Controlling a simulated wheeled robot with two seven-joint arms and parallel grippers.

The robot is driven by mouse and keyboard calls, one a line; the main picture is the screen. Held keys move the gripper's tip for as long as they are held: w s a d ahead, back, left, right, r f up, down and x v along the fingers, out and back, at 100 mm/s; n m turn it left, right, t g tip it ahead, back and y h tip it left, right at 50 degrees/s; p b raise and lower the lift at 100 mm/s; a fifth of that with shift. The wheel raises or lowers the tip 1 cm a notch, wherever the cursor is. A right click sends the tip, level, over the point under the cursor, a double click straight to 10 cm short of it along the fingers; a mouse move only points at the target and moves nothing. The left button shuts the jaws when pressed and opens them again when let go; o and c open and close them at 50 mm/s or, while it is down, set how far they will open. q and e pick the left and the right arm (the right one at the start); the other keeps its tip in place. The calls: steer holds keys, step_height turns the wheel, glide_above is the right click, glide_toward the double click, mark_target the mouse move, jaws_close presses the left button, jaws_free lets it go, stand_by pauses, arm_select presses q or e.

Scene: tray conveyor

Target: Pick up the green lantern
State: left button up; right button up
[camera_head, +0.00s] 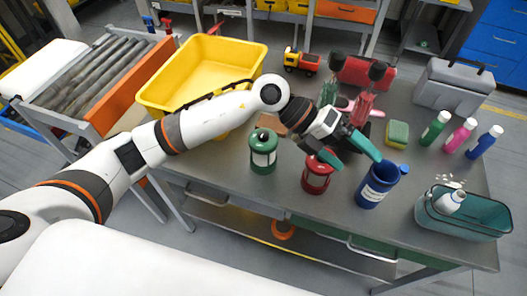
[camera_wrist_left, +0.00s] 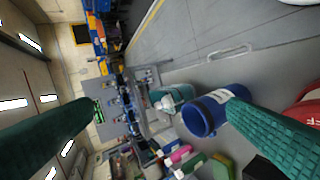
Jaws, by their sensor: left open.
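The green lantern (camera_head: 263,150) stands upright on the grey workbench, in front of the yellow bin, with a pale label on its side. It cannot be made out in the left wrist view. My left gripper (camera_head: 357,160) has teal fingers spread open and empty, to the right of the green lantern and above the bench. Its fingers also frame the left wrist view (camera_wrist_left: 160,108). A red lantern (camera_head: 318,176) stands between the green lantern and a blue canister (camera_head: 377,186), just below the gripper. My right gripper is not in view.
A yellow bin (camera_head: 165,90) stands behind the green lantern. A teal basket (camera_head: 465,222), several bottles, a sponge (camera_head: 397,133) and a grey toolbox (camera_head: 452,86) are at the right. My left forearm passes above the bench's left part. A roller conveyor (camera_head: 93,75) is at the left.

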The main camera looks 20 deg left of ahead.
arm_select(q)
steer(key=w+a+f+t+y, duration=0.1)
steer(key=w+a+f+y, duration=0.35)
steer(key=a+y, duration=0.4)
steer(key=n+t+y, duration=0.1)
steer(key=y, duration=0.3)
glide_above(265, 134)
steer(key=shift+d+r+h, duration=0.15)
steer(key=shift+r+h, duration=0.1)
steer(key=shift+r, duration=0.15)
steer(key=shift+a+f+p, duration=0.2)
steer(key=shift+f+p, duration=0.1)
steer(key=shift+p, duration=0.05)
step_height(265, 134, down, 6)
steer(key=shift+r+p, duration=0.1)
steer(key=shift+p, duration=0.95)
step_height(265, 134, down, 4)
steer(key=p, duration=0.2)
steer(key=shift+w+a+p, duration=0.1)
steer(key=shift+a+p, duration=0.05)
steer(key=shift+p, duration=0.15)
steer(key=shift+f, duration=0.7)
steer(key=shift+r, duration=0.1)
steer(key=c, duration=1.3)
